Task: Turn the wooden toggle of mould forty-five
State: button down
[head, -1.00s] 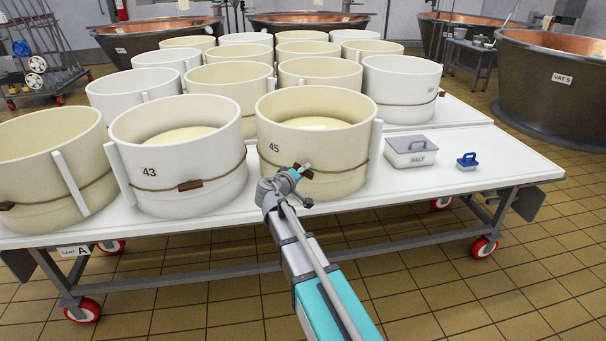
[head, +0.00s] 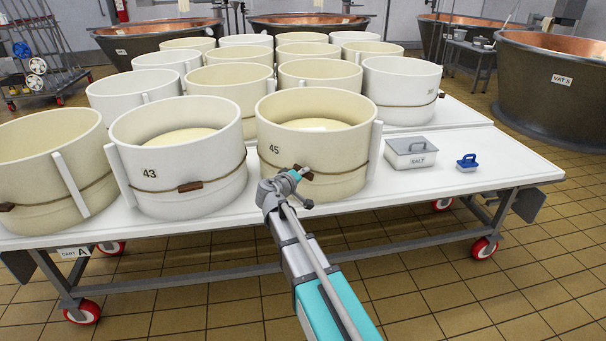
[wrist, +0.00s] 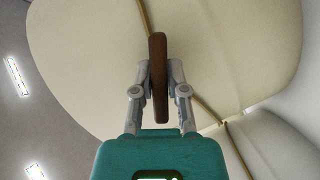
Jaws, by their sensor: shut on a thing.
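Mould forty-five (head: 318,145) is a cream round mould with "45" on its wall, at the front of the table. A cord (head: 345,170) runs around it. Its dark brown wooden toggle (wrist: 158,78) sits on the cord; in the wrist view it stands lengthwise up the picture, crossing the cord. My gripper (wrist: 160,85) has one finger on each side of the toggle and is shut on it. In the head view my gripper (head: 303,173) is at the mould's front wall and hides part of the toggle.
Mould 43 (head: 180,165) stands close on the left, its toggle (head: 190,187) lying along its cord. A grey salt box (head: 410,152) and a blue-handled brush-like item (head: 467,161) are to the right. The white table (head: 450,190) is clear around them. More moulds stand behind.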

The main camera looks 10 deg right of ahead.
jog(key=shift+m, duration=0.3)
jog(key=m+y+p, duration=0.2)
jog(key=m, duration=0.1)
jog(key=shift+m+y+p, duration=0.3)
jog(key=shift+m+p, duration=0.05)
jog(key=shift+m, duration=0.05)
jog(key=m+y, duration=0.3)
jog(key=m, duration=0.1)
jog(key=shift+t+p, duration=0.3)
jog(key=shift+p, duration=0.1)
jog(key=c, duration=0.7)
grip_release()
jog(key=shift+o, duration=0.2)
